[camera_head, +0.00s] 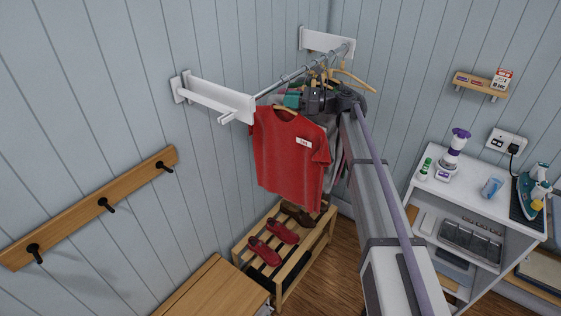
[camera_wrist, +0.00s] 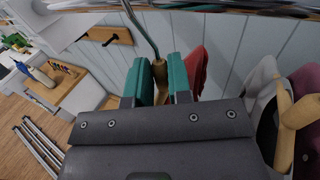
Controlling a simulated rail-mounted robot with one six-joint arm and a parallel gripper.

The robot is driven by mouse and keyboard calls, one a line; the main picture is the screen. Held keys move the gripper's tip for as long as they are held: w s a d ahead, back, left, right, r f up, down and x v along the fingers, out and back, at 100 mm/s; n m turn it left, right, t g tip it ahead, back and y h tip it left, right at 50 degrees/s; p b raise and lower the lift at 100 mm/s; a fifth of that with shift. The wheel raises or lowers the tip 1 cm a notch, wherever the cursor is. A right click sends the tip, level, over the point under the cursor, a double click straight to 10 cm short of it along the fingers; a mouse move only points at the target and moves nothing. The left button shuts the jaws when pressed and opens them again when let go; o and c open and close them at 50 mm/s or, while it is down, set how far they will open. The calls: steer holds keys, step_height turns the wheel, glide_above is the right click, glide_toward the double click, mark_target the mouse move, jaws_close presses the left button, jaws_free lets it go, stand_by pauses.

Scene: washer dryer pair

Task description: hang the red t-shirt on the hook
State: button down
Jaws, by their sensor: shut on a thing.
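The red t-shirt (camera_head: 290,155) hangs on a wooden hanger below the clothes rail, with a white tag on its chest. My gripper (camera_head: 293,98) is at the hanger's top, partly hidden by my arm. In the wrist view, the teal fingers of my gripper (camera_wrist: 160,82) are shut on the wooden neck of the hanger (camera_wrist: 160,70). Its metal hook rises toward the rail; whether it touches the rail cannot be told. A bit of the red t-shirt (camera_wrist: 197,70) shows behind the fingers. A wooden board with black hooks (camera_head: 103,205) is on the left wall, its hooks empty.
The clothes rail (camera_head: 290,78) sits on white brackets and holds other hangers and garments beside my gripper. Below are a slatted rack (camera_head: 285,272) with red shoes and a wooden top (camera_head: 215,287). A white shelf unit (camera_head: 475,196) stands right.

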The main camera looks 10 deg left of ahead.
steer(key=shift+d+r+p, duration=0.15)
steer(key=shift+r+p, duration=0.25)
steer(key=shift+r, duration=0.15)
steer(key=shift+s+d+r, duration=0.1)
steer(key=shift+s+r, duration=0.05)
steer(key=shift+s+d, duration=0.6)
steer(key=shift+d, duration=0.4)
steer(key=shift+s+d, duration=0.55)
steer(key=shift+d, duration=0.5)
steer(key=shift+s+d, duration=0.6)
steer(key=shift+d, duration=0.4)
